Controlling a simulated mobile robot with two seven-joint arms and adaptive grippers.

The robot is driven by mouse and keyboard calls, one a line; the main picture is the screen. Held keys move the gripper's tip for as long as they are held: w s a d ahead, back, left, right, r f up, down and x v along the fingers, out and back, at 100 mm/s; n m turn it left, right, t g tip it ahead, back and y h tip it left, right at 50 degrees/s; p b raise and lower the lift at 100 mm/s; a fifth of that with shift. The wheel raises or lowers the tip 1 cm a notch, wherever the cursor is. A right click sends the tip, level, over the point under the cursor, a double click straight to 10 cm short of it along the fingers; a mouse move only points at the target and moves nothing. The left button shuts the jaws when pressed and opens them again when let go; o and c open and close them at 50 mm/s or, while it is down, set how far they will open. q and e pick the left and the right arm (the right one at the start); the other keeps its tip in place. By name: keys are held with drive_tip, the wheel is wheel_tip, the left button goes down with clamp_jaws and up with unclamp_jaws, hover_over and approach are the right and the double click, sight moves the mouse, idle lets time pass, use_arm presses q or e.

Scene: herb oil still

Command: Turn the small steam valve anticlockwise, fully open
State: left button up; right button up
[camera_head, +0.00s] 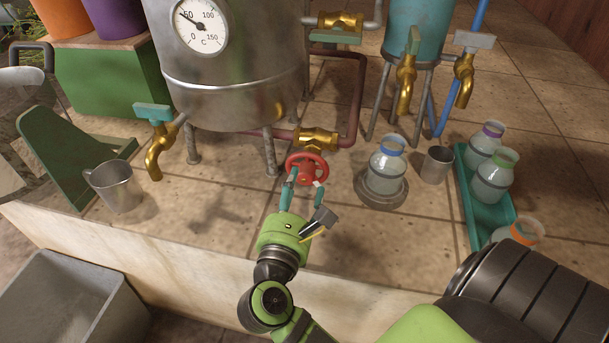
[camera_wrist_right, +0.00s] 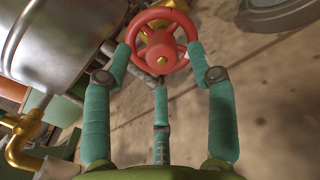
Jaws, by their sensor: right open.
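The small steam valve has a red handwheel (camera_head: 306,168) on a brass body (camera_head: 317,139) in the pipe by the still's base. The red handwheel (camera_wrist_right: 160,40) is at the top of the right wrist view. My right gripper (camera_head: 305,181) is open, its teal fingers pointing at the wheel. In the wrist view, the open right gripper (camera_wrist_right: 159,50) has one fingertip at each side of the rim, and a third finger shows below the wheel. I cannot tell whether the fingertips touch the rim. My left gripper is not in view.
The steel still (camera_head: 235,85) with a dial stands behind and left. A steel cup (camera_head: 117,186) is at the left. A jar (camera_head: 387,160) on a round base and a small cup (camera_head: 437,165) stand right of the wheel. A teal tray (camera_head: 479,218) holds jars. The counter in front is clear.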

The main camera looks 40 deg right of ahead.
sight(304, 178)
drive_tip(key=shift+x, duration=1.65)
drive_tip(key=c, duration=1.1)
drive_tip(key=shift+c, duration=0.2)
drive_tip(key=shift+r, duration=0.1)
